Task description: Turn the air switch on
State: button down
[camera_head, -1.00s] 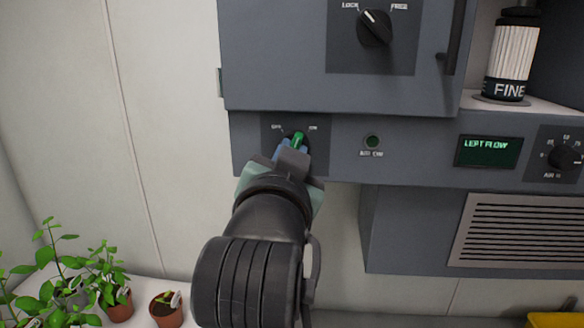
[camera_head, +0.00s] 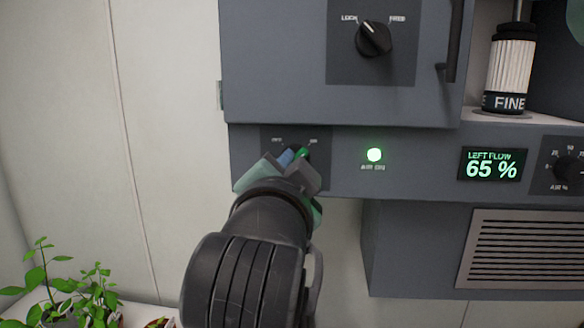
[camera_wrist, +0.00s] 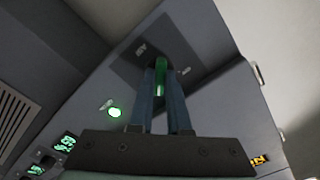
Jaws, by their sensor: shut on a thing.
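The air switch (camera_head: 302,153) is a green lever on a dark plate under the grey cabinet. In the head view it leans right, toward the right-hand label, and my gripper (camera_head: 291,157) partly hides it. In the wrist view the green lever (camera_wrist: 159,72) stands between the two blue fingers of my gripper (camera_wrist: 160,80), which are shut on it. The round lamp (camera_head: 374,155) beside the plate glows green, and it also glows in the wrist view (camera_wrist: 114,112). The display (camera_head: 492,164) reads "LEFT FLOW 65 %".
A lock/free knob (camera_head: 373,38) is on the cabinet door above. An air dial (camera_head: 567,168) is at the right edge, below a white ribbed cylinder marked FINE (camera_head: 511,62). A vent (camera_head: 520,249) is lower right. Potted plants (camera_head: 65,290) stand lower left.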

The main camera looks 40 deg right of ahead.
jog(key=c, duration=0.9)
grip_release()
jog(key=shift+o, duration=0.2)
jog(key=b+v, duration=0.3)
jog(key=v, duration=1)
jog(key=w+a+r+n+t+y, duration=0.1)
jog(key=a+r+n+t+y, duration=0.4)
jog(key=a+n+t+y, duration=0.2)
jog(key=w+a+r+n+t+y, duration=0.1)
jog(key=a+r+n+t+y, duration=0.5)
jog(key=a+n, duration=0.6)
jog(key=a+t, duration=0.1)
jog(key=t, duration=0.1)
jog(key=shift+w+a+t+y, duration=0.25)
jog(key=shift+a+t+y, duration=0.05)
jog(key=shift+t+y, duration=0.1)
